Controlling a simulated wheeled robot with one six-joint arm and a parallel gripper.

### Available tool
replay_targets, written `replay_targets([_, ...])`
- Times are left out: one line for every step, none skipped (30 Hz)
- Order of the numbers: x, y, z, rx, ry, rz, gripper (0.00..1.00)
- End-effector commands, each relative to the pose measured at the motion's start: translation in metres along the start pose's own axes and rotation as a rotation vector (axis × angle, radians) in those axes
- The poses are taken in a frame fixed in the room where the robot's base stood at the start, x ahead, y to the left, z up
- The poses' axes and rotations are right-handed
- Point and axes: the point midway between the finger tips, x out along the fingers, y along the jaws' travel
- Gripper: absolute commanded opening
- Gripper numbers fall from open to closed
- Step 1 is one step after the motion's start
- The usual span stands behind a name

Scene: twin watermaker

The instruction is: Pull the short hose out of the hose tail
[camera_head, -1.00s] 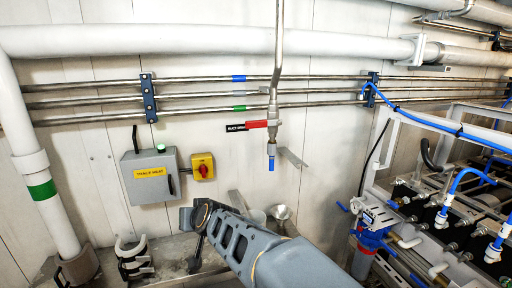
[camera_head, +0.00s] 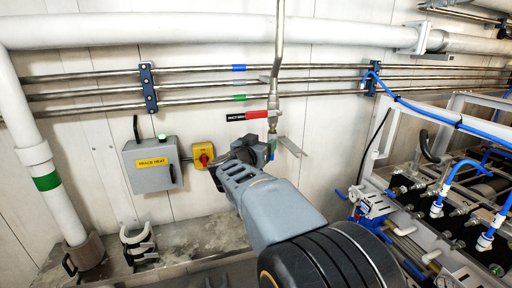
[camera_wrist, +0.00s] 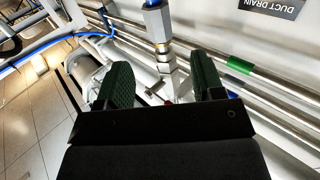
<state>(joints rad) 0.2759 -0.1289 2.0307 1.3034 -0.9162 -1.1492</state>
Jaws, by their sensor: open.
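The drain pipe (camera_head: 279,60) comes down the wall to a valve with a red handle (camera_head: 256,115). The hose tail and the short blue hose are at its lower end, mostly hidden behind my gripper (camera_head: 262,150) in the head view. In the wrist view, my gripper (camera_wrist: 162,72) is open, with dark green ribbed pads apart. A metal fitting (camera_wrist: 158,25) with a brass-coloured ring shows beyond and between the pads. A bluish edge shows at its top; I cannot tell whether this is the hose. No contact with the pads is visible.
The grey trace heat box (camera_head: 152,165) and yellow switch (camera_head: 203,155) are on the wall to the left. A metal bracket (camera_head: 290,146) sticks out close right of my gripper. Steel pipes (camera_head: 190,88) run along the wall. Racked equipment (camera_head: 440,200) fills the right.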

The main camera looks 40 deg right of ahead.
Motion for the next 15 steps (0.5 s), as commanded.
replay_targets([0.011, 0.001, -0.001, -0.003, -0.001, 0.004, 0.62])
replay_targets([0.017, 0.001, -0.001, -0.003, -0.001, 0.004, 0.62])
replay_targets([0.025, 0.001, 0.0, -0.002, -0.002, 0.004, 0.62])
replay_targets([0.03, 0.0, -0.001, -0.001, -0.002, 0.002, 0.62])
replay_targets([0.036, 0.001, -0.001, -0.003, -0.001, 0.003, 0.62])
replay_targets([0.043, 0.001, -0.001, -0.001, -0.002, 0.002, 0.62])
replay_targets([0.048, 0.001, 0.0, -0.001, -0.002, 0.002, 0.62])
replay_targets([0.053, 0.001, -0.001, -0.001, -0.001, 0.002, 0.62])
replay_targets([0.059, 0.0, -0.001, -0.001, -0.001, 0.001, 0.62])
replay_targets([0.064, 0.0, 0.0, -0.001, -0.002, 0.0, 0.62])
replay_targets([0.068, 0.0, 0.0, -0.001, -0.002, 0.001, 0.62])
replay_targets([0.073, 0.0, 0.0, 0.0, -0.001, 0.001, 0.62])
replay_targets([0.077, 0.0, 0.0, 0.0, -0.001, 0.0, 0.62])
replay_targets([0.08, 0.0, 0.0, 0.0, -0.001, -0.001, 0.62])
replay_targets([0.084, 0.0, 0.0, 0.0, -0.001, -0.001, 0.62])
